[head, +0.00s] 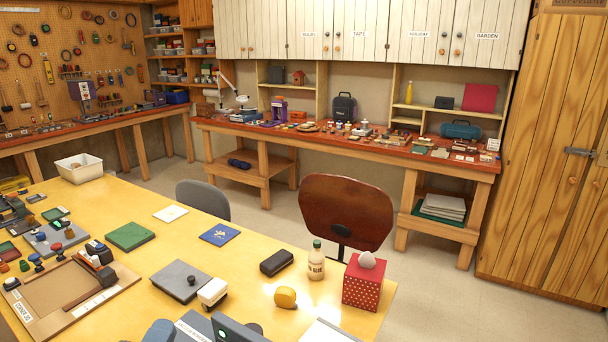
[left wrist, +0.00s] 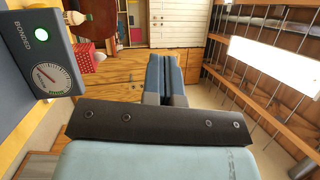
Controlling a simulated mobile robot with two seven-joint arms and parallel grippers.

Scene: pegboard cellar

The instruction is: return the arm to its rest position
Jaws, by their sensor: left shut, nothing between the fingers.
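My left gripper (left wrist: 165,62) shows in the left wrist view with its two blue-grey fingers pressed together and nothing between them. It is held clear of any object, with the wooden cabinet doors (left wrist: 128,75) far behind it. In the head view a small blue-grey shape at the bottom edge, left of centre, may be part of my left arm; the fingers cannot be made out there. My right gripper is in neither view.
A dark meter box (left wrist: 50,50) marked BONDED, with a green light, is left of the fingers in the left wrist view. The yellow table (head: 130,205) holds a bottle (head: 316,262), a red dotted box (head: 364,285) and several other items. Chairs (head: 346,212) stand behind it.

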